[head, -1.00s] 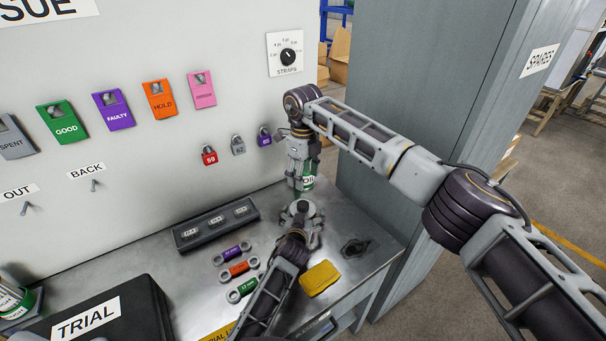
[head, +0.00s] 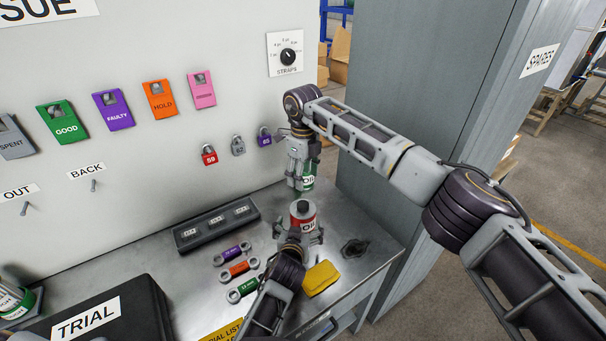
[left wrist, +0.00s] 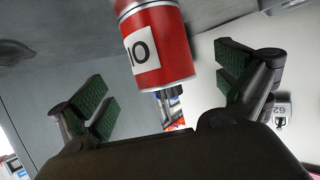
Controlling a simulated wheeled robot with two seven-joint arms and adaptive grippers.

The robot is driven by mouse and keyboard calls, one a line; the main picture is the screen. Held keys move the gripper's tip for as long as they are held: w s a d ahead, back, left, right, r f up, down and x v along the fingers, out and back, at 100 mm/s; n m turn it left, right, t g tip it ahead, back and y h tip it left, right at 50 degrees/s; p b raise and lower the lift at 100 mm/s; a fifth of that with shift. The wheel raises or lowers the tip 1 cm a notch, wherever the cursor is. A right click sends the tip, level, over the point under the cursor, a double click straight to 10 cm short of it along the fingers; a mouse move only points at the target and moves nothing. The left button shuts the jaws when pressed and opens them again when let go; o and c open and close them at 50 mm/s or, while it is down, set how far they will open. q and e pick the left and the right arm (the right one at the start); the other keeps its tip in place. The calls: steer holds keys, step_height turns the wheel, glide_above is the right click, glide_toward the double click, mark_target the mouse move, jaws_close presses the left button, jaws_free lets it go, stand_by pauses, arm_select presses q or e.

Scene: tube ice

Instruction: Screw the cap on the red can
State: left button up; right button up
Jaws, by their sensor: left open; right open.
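The red can (head: 304,222), with a white label and a grey top, stands upright on the metal bench. I cannot tell whether the grey top is a cap. My left gripper (head: 300,238) is open at the near side of the can, its fingers spread to either side. In the left wrist view the red can (left wrist: 162,52) shows beyond and between the open green-padded fingers (left wrist: 165,92), apart from both.
Several coloured spanners (head: 239,268) and a dark tray (head: 216,229) lie left of the can. A yellow block (head: 321,278) lies in front, a dark flat item (head: 355,247) to the right. Padlocks (head: 238,146) hang on the wall. A black case (head: 110,312) is at lower left.

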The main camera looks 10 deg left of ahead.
arm_select(q)
steer(key=shift+v, duration=2.05)
